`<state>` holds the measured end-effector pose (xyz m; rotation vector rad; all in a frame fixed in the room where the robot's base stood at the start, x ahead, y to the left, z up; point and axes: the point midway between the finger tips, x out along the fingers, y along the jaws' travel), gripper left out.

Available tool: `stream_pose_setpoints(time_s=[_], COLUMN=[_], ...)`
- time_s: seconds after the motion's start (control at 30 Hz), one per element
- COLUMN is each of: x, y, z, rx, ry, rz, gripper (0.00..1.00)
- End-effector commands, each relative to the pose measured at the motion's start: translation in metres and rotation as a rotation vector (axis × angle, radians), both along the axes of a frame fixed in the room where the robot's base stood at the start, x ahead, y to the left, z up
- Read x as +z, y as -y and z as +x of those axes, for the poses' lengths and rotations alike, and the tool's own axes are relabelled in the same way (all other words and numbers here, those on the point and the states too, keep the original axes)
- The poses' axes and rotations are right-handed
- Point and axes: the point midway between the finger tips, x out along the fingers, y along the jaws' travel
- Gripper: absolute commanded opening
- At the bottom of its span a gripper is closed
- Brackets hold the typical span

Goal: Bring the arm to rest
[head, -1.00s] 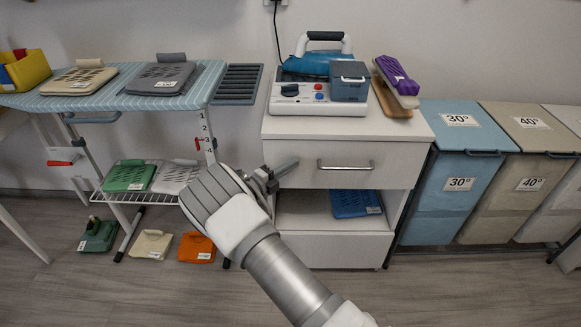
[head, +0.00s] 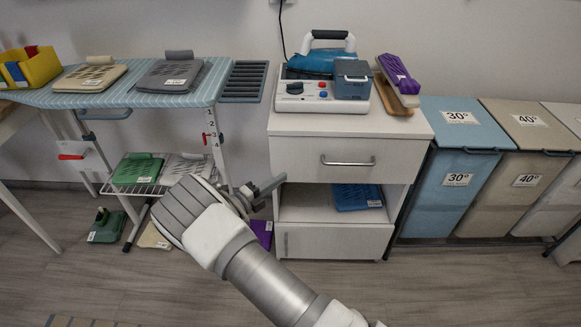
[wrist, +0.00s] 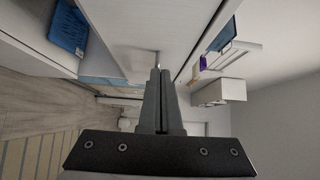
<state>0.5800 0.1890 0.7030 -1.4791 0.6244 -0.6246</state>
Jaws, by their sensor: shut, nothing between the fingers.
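My gripper (head: 280,183) is at the end of my grey and white arm in the head view, in front of the left side of the white drawer cabinet (head: 382,125). Its dark fingers are together with nothing between them. In the wrist view the shut fingers (wrist: 160,75) point away from the camera, with a cabinet handle (wrist: 156,57) showing beyond their tips. My arm reaches in from the bottom of the head view and hides part of the floor and lower rack.
Blue (head: 460,170) and beige (head: 527,165) bins stand right. A purple item (head: 262,233) lies beside my gripper.

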Motion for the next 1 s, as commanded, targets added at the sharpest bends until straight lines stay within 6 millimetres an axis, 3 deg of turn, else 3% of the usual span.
stream_pose_setpoints(time_s=[0.23,0.53,0.77,1.0], x=[0.0,0.007,0.054,0.108], y=[-0.021,-0.017,0.032,0.091], z=[-0.021,-0.023,-0.026,-0.049], rx=[0.0,-0.027,-0.232,-0.522], ry=[0.0,0.015,0.147,0.378], rz=[-0.001,0.038,0.337,0.713], gripper=[0.0,0.0,0.0,0.0])
